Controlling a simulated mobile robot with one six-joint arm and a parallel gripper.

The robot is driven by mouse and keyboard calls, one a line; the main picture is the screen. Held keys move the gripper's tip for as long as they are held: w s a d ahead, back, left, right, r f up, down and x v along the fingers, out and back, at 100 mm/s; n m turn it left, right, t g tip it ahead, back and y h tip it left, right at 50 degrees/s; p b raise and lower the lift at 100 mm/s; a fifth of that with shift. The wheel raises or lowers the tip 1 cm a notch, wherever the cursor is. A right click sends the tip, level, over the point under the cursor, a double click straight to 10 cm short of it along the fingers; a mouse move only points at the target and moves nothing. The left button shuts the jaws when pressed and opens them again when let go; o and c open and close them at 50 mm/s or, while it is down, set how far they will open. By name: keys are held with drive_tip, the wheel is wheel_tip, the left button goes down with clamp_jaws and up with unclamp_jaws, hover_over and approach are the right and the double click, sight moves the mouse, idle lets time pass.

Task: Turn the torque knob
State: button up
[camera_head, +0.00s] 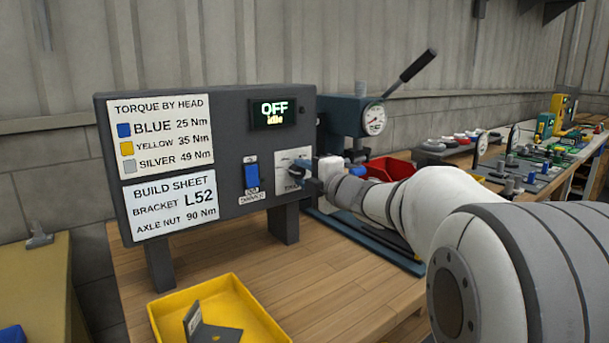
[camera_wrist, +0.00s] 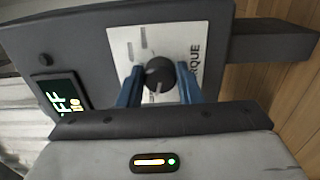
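The torque knob (camera_wrist: 159,73) is round and black with a pale pointer line. It sits on a white plate (camera_wrist: 201,25) marked "...QUE" in the wrist view. My gripper (camera_wrist: 160,70) has its two blue fingers on either side of the knob. Little or no gap shows there, and I cannot tell whether they press on it. In the head view my gripper (camera_head: 313,180) reaches the white plate (camera_head: 292,158) on the dark control box (camera_head: 240,130) and hides most of the knob. The display (camera_head: 275,113) reads "OFF" and "idle".
A blue rocker switch (camera_head: 252,177) is left of the plate. Two printed signs (camera_head: 160,137) fill the box's left side. A yellow tray (camera_head: 175,305) holding a dark bracket (camera_head: 212,330) stands in front. A lever press (camera_head: 350,115) and red bin (camera_head: 390,167) stand behind my arm.

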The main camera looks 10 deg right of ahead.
drive_tip(key=o, duration=0.4)
drive_tip(key=shift+d, duration=0.1)
drive_tip(key=p+v, duration=0.1)
drive_tip(key=v, duration=0.6)
drive_tip(key=shift+s+d, duration=0.15)
drive_tip(key=shift+s, duration=0.2)
